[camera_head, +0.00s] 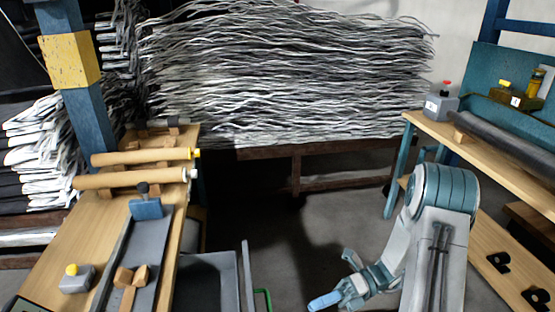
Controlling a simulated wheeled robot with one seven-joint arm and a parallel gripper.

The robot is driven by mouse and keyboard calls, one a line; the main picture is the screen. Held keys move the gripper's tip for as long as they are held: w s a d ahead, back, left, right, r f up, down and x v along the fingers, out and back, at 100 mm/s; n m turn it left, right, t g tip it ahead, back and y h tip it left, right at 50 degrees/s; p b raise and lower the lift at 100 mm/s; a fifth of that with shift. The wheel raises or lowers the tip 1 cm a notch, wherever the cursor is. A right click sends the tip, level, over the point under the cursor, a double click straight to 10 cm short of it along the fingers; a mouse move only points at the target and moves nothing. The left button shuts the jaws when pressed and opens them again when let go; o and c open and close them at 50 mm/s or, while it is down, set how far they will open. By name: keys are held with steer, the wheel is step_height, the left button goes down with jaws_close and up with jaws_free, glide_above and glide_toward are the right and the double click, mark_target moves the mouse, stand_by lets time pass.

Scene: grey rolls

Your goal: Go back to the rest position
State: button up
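My arm (437,235) stands at the lower right, with a light grey body and a blue ribbed joint on top. Its forearm hangs down to the left. My gripper (337,279) is low over the dark floor, between the left table and the right bench. Its two blue fingers look spread apart, one at the upper left and one at the bottom edge. Nothing shows between them. It touches neither table nor bench.
The left wooden table (65,240) carries two tan rolls (140,157), a grey plate with wooden blocks, and a yellow-button box (77,279). The right bench (455,138) holds a grey roll (500,135) and button boxes. A grey strand stack (280,75) fills the back. Floor (330,220) between is clear.

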steer(key=s+d+r+n+t+h+p, duration=0.1)
steer(key=s+r+n+t+h+p, duration=0.2)
steer(key=r+n, duration=0.6)
steer(key=s+d+r+n+t+h+p, duration=0.2)
steer(key=s+r+n+t+h+p, duration=0.1)
steer(key=r+n+h, duration=0.4)
steer(key=s+d+r+n+t+h+p, duration=0.1)
steer(key=s+r+n+t+h+p, duration=0.2)
steer(key=r+n, duration=0.8)
steer(key=h+p, duration=0.2)
steer(key=h, duration=0.1)
steer(key=shift+d+r+n, duration=0.2)
steer(key=shift+r+n, duration=0.2)
steer(key=shift+a, duration=0.1)
